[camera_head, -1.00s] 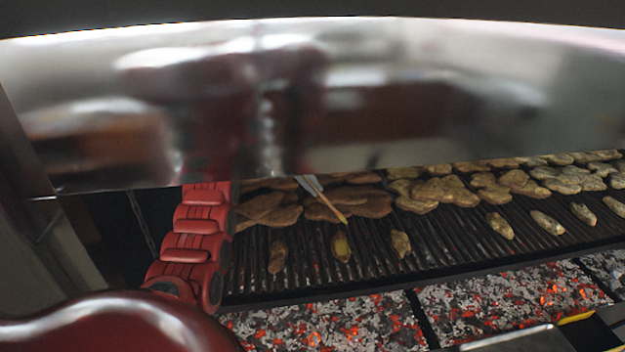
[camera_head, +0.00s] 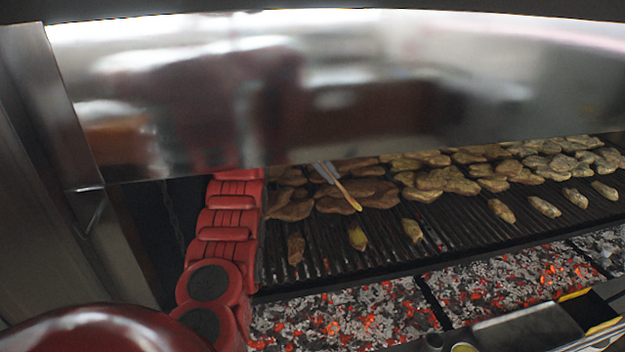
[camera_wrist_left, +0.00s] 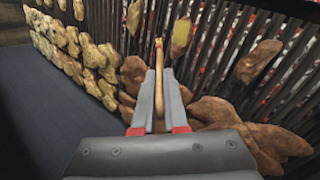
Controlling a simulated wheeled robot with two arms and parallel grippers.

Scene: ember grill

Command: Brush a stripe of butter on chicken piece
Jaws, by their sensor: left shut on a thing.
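My left gripper (camera_head: 326,172) is shut on a brush (camera_head: 347,193) with a light wooden handle. In the left wrist view the brush (camera_wrist_left: 159,68) points forward between the fingers of the gripper (camera_wrist_left: 160,97). In the head view its tip overlaps the brown chicken pieces (camera_head: 375,190) on the grill; I cannot tell whether it touches them. Smaller pieces lie in a front row, one yellowish (camera_head: 357,237) just in front of the tip and a browner one (camera_head: 296,248) to its left. My right gripper is not in view.
A shiny metal hood (camera_head: 330,90) hangs low over the back of the grill grate (camera_head: 340,260). Glowing coals (camera_head: 350,315) lie along the front. Several yellowish pieces (camera_head: 450,180) cover the grate to the right. A metal side wall (camera_head: 60,110) stands at the left.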

